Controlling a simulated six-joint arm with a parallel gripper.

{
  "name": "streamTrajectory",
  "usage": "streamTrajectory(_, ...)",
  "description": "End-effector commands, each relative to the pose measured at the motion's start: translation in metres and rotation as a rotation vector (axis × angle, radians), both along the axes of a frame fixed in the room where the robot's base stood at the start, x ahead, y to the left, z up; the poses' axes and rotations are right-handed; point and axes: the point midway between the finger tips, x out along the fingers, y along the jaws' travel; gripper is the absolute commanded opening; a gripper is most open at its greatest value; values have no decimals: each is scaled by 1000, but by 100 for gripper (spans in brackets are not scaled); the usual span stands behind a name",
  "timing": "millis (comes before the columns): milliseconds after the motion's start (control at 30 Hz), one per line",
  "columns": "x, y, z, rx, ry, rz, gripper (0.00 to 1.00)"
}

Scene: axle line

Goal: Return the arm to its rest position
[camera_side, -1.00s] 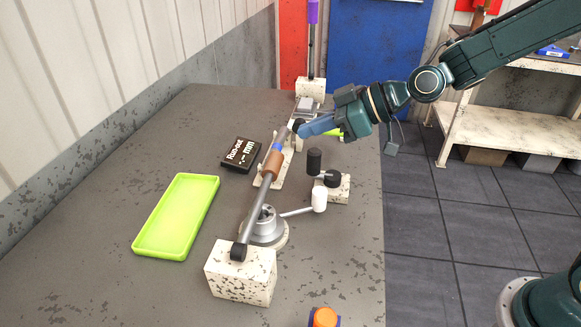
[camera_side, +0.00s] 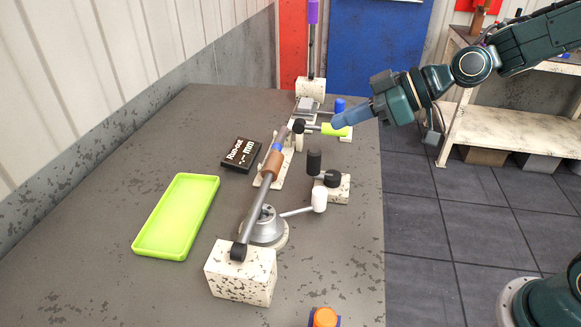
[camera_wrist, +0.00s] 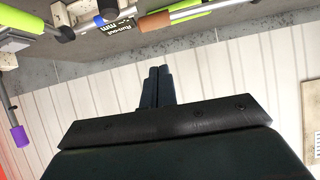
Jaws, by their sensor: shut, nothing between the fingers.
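My gripper (camera_side: 346,118) is on the right side of the bench, raised near the green-handled lever (camera_side: 334,129). In the wrist view its two fingers (camera_wrist: 158,72) are together with nothing between them. The axle (camera_side: 264,190), a grey rod with brown and blue bands, lies along the line of supports, left of and nearer the side camera than my gripper. In the wrist view the axle's brown band (camera_wrist: 154,21) shows at the top. Whether the fingertips clear the green handle in height is hard to tell from the side view.
A speckled white block (camera_side: 240,272) stands at the near end of the axle. A lime tray (camera_side: 150,240) and a black run-out box (camera_side: 241,154) lie to the left. A black-knobbed fixture (camera_side: 314,162) stands on the right. Free floor (camera_side: 460,230) lies right of the bench.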

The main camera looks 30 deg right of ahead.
Motion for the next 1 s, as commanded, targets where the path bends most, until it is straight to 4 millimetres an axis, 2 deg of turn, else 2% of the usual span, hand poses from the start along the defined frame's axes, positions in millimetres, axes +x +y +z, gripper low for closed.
streamTrajectory(167, -23, -9, 6, -65, 51, -37, 0)
streamTrajectory(467, -78, -41, 13, -186, 182, -187, 0)
streamTrajectory(1000, -194, -108, 17, -251, 412, -602, 0)
